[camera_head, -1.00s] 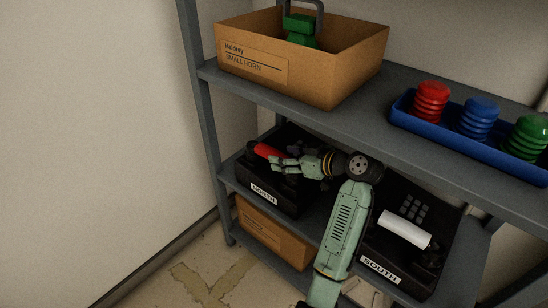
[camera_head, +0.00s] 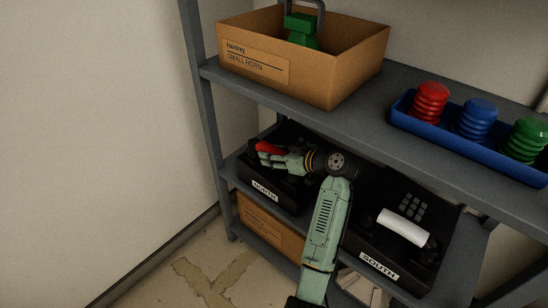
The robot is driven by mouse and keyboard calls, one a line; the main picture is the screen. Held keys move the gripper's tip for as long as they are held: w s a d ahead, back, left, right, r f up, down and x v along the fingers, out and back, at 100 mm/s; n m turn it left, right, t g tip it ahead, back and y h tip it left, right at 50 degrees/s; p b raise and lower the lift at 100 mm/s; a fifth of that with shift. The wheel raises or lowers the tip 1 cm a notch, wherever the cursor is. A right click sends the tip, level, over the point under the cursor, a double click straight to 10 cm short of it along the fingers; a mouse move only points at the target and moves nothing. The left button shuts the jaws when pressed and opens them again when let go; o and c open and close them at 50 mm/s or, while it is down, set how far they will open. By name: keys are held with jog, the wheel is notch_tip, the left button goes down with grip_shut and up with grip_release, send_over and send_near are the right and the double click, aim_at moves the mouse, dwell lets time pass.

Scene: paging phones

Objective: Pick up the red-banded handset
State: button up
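The red-banded handset (camera_head: 270,147) lies on the black phone labelled NORTH (camera_head: 262,179), on the middle shelf at the left. My gripper (camera_head: 262,158) is at this handset, with its fingers overlapping it in the picture. The wrist hides the right part of the handset. I cannot tell whether the fingers are closed on it. A second black phone labelled SOUTH (camera_head: 366,244) stands to the right on the same shelf, with a white-banded handset (camera_head: 403,227) across it.
A cardboard box (camera_head: 335,88) with a green object (camera_head: 301,30) and a blue tray (camera_head: 452,147) with red, blue and green ribbed pieces stand on the upper shelf (camera_head: 310,115), close above my arm. Another cardboard box (camera_head: 268,226) sits below the NORTH phone.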

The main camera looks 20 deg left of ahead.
grip_shut()
jog(key=shift+r, duration=0.15)
dwell(0.4)
